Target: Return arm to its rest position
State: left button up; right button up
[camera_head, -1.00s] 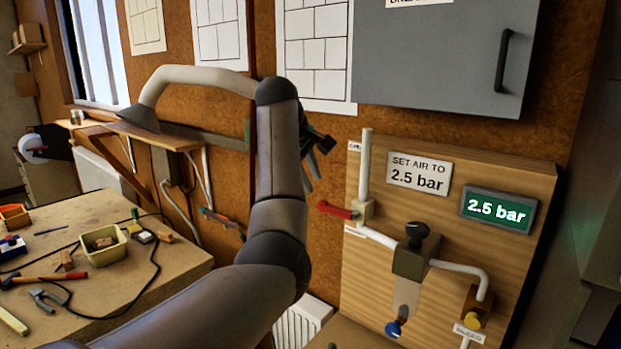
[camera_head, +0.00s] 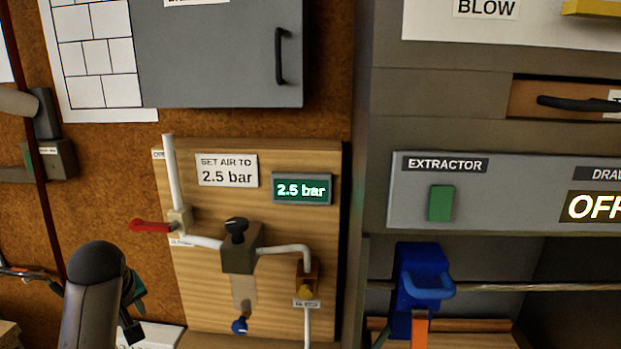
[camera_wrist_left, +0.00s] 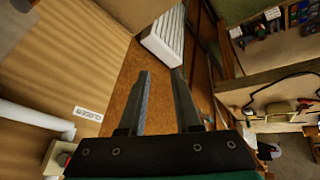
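My left arm's dark link stands at the lower left of the head view. My left gripper (camera_head: 132,318) is partly hidden behind it, to the left of the wooden air panel (camera_head: 205,285). In the left wrist view the two grey fingers of this gripper (camera_wrist_left: 161,72) are apart, with nothing between them. My right gripper is in neither view.
The panel carries a red lever (camera_head: 151,226), a regulator with a black knob (camera_head: 237,225) and a green display (camera_head: 302,189) reading 2.5 bar. A grey cabinet (camera_head: 210,60) hangs above. A blue tool (camera_head: 420,275) is at right. A white radiator (camera_wrist_left: 165,38) shows in the wrist view.

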pick_arm(q)
jog(key=s+d+f+m, duration=0.6)
jog(key=s+d+f, duration=0.3)
jog(key=s, duration=0.4)
jog(key=s+d+f+m+g+h, duration=0.1)
jog(key=s+d+f+m+h, duration=0.2)
jog(key=s, duration=0.5)
jog(key=s+d+f+m+g, duration=0.1)
jog(key=s+d+m, duration=0.2)
jog(key=s+d, duration=0.4)
notch_tip(320, 180, down, 30)
jog(key=s+a+g+b, duration=0.1)
jog(key=s+b, duration=0.1)
jog(key=b, duration=0.8)
jog(key=s+a+f+b, duration=0.1)
jog(key=s+f+b, duration=0.2)
jog(key=s+f, duration=0.2)
jog(key=s+a+f+g+b, duration=0.1)
jog(key=s+f+b, duration=0.2)
jog(key=f, duration=0.9)
jog(key=s+a+f+b, duration=0.1)
jog(key=s+f+b, duration=0.2)
jog(key=s+f, duration=0.5)
jog(key=shift+f+m+b, duration=0.3)
jog(key=shift+b, duration=0.1)
jog(key=shift+c, duration=0.2)
